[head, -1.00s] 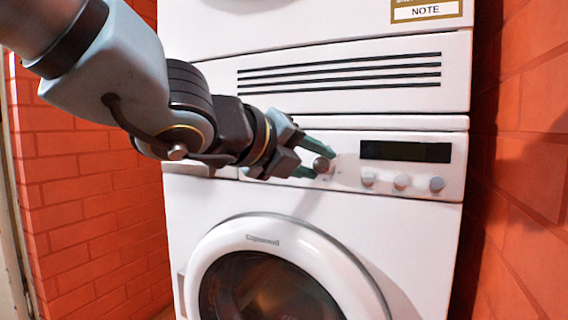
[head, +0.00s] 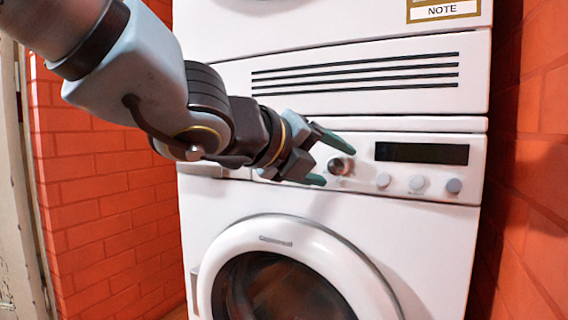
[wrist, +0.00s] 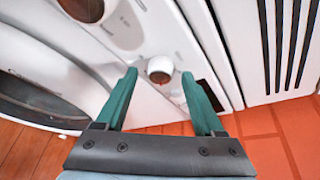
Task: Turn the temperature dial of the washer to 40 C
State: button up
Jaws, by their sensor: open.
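The washer's temperature dial (head: 341,166) is the dark round knob at the left of the control panel, left of the display. My gripper (head: 339,167) comes in from the left with its two green fingers apart and nothing held. In the head view one fingertip lies just above the dial and the other below and left of it. I cannot tell whether either finger touches it. In the wrist view a round knob (wrist: 160,70) shows between the fingertips, and a larger brown knob (wrist: 86,8) is cut off at the top. The dial's setting is too small to read.
Three small grey knobs (head: 418,184) sit right of the dial, under the dark display (head: 422,153). The round door (head: 290,236) bulges out below the panel. Brick walls stand close on both sides. A vented white panel (head: 356,75) is above.

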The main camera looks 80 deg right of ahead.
jog(key=p+v, duration=0.3)
jog(key=v, duration=0.7)
jog(key=shift+w+a+p, duration=0.2)
jog(key=shift+a+p, duration=0.05)
jog(key=shift+p, duration=0.1)
jog(key=shift+r, duration=0.1)
